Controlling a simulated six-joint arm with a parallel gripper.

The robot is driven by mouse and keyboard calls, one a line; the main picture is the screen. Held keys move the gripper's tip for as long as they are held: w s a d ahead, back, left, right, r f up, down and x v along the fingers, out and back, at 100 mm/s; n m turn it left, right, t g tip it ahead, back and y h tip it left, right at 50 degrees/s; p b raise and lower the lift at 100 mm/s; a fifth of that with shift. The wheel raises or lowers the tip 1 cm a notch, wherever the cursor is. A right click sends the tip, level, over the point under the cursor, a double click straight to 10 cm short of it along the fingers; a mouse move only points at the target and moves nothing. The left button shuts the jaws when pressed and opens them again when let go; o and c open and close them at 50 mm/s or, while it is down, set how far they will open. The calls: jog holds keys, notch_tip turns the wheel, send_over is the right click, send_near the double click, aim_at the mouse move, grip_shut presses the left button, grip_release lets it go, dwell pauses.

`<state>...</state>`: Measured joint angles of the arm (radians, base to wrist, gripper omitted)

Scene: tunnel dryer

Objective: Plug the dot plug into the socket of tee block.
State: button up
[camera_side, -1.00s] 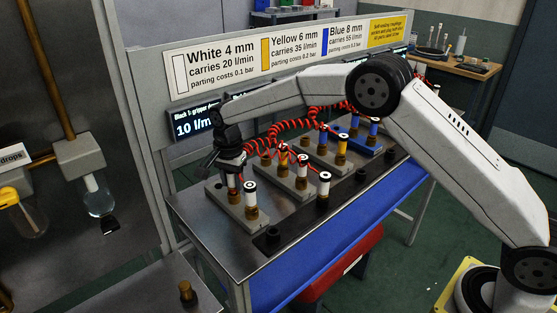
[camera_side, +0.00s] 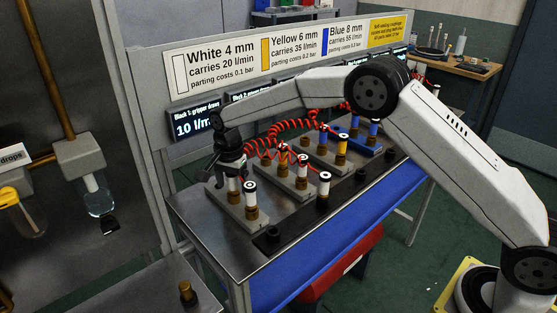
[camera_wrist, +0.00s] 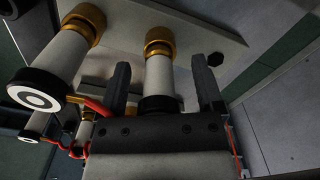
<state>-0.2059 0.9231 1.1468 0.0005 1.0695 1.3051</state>
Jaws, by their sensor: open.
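My gripper (camera_side: 230,172) is at the left end of the bench, over the rear plug of the nearest grey block (camera_side: 222,204). In the wrist view my gripper (camera_wrist: 160,72) is open. Its two dark fingers stand either side of a white plug (camera_wrist: 158,78) seated in a brass socket (camera_wrist: 159,46), with gaps on both sides. The side view shows this plug (camera_side: 250,193) at the block's front. I cannot tell which is the dot plug or which block is the tee block.
Other blocks carry yellow plugs (camera_side: 342,146) and blue plugs (camera_side: 374,130) to the right. A white plug (camera_side: 324,188) stands on the black front rail (camera_side: 295,222), which has open holes. Red coiled hoses (camera_side: 290,130) hang close to my wrist. A brass fitting (camera_side: 187,290) stands on the lower table.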

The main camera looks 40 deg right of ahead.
jog(key=shift+r, duration=3.9)
jog(key=shift+s+d, duration=0.1)
jog(key=shift+s+d+n, duration=0.3)
jog(key=shift+s+d, duration=0.05)
jog(key=s+d+f+n+t, duration=0.1)
jog(key=s+d+f+n, duration=0.1)
jog(key=s, duration=0.7)
jog(key=s+d+f+n, duration=0.1)
jog(key=s+d+n, duration=0.4)
jog(key=s, duration=0.5)
jog(key=s+d+f+n+t, duration=0.1)
jog(key=s+d+n, duration=0.3)
jog(key=s, duration=0.5)
jog(key=shift+s+f+n+t, duration=0.15)
jog(key=shift+f+n+t, duration=0.25)
jog(key=shift+f, duration=0.45)
